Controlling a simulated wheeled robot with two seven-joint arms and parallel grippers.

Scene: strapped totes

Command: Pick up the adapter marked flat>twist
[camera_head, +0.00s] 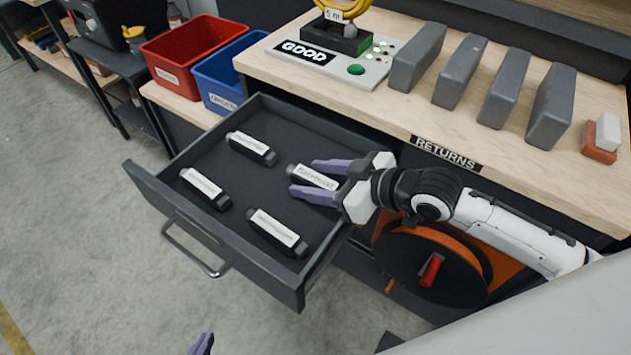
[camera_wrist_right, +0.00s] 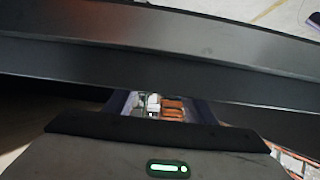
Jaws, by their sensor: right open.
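The open drawer (camera_head: 157,188) holds several dark adapters with white labels: one at the back (camera_head: 250,147), one at the left (camera_head: 205,187), one at the front (camera_head: 277,230) and one at the right (camera_head: 314,176). Their lettering is too small to read for certain. My right gripper (camera_head: 305,178) is open, its purple fingers reaching on either side of the right adapter; I cannot tell whether they touch it. Only a fingertip of my left gripper (camera_head: 201,344) shows at the bottom edge. In the right wrist view a dark panel (camera_wrist_right: 170,50) crosses the picture and no adapter is clear.
Red (camera_head: 192,55) and blue (camera_head: 222,80) bins stand behind the drawer. The wooden bench (camera_head: 400,120) carries a GOOD test station (camera_head: 330,60), several grey blocks (camera_head: 460,72) and a RETURNS label (camera_head: 446,153). An orange and black reel (camera_head: 432,262) sits below. The floor at left is free.

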